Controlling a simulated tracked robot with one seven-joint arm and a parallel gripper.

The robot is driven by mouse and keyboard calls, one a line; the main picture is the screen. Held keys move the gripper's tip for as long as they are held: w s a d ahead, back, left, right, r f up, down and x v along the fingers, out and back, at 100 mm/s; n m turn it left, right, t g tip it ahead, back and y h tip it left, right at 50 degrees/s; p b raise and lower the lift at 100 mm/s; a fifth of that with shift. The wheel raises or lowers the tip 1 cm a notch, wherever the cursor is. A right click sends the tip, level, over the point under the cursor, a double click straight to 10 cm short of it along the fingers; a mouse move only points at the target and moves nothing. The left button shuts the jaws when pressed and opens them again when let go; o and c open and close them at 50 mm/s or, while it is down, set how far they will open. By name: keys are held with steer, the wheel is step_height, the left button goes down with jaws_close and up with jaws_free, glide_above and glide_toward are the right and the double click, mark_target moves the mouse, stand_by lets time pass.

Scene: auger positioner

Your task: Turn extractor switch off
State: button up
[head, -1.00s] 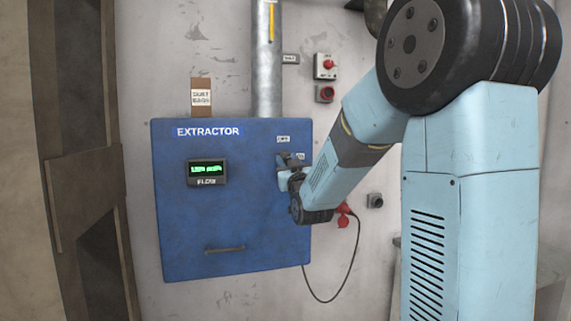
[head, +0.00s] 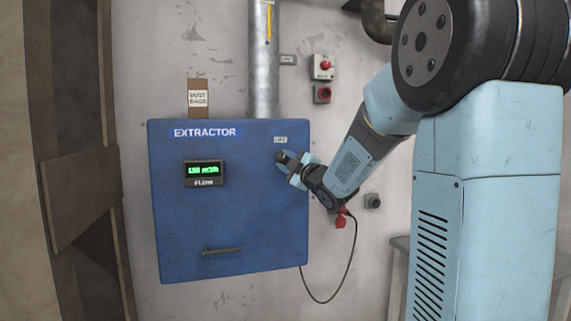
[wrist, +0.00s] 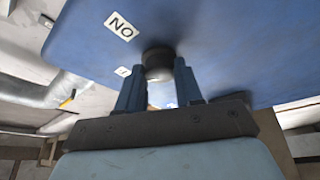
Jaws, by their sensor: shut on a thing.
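The blue extractor cabinet (head: 228,225) hangs on the wall, with a lit green flow display (head: 204,170) on its front. A dark round switch knob (wrist: 158,62) sits on the cabinet face in the wrist view. A white label (wrist: 122,25) beside it seems to read ON, upside down; a second small label (wrist: 122,71) is only partly readable. My gripper (head: 285,162) is at the upper right of the cabinet, just below a small white label (head: 280,139). In the wrist view my gripper (wrist: 158,78) has one finger on each side of the knob and is shut on it. The knob's pointing direction is unclear.
A metal duct (head: 263,75) rises from the cabinet top. A red-button box (head: 324,66) and a red switch (head: 322,93) are on the wall to the right. A red plug (head: 341,220) with a hanging black cable is below my wrist. A handle (head: 221,250) sticks out low on the cabinet.

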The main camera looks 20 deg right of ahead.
steer(key=shift+n+g+y, duration=0.3)
steer(key=shift+n+g, duration=0.5)
steer(key=shift+n, duration=1.3)
steer(key=shift+a+f, duration=0.1)
steer(key=o, duration=1)
steer(key=shift+o, duration=0.2)
steer(key=v, duration=1.3)
steer(key=shift+s+d, duration=0.25)
steer(key=shift+s, duration=0.1)
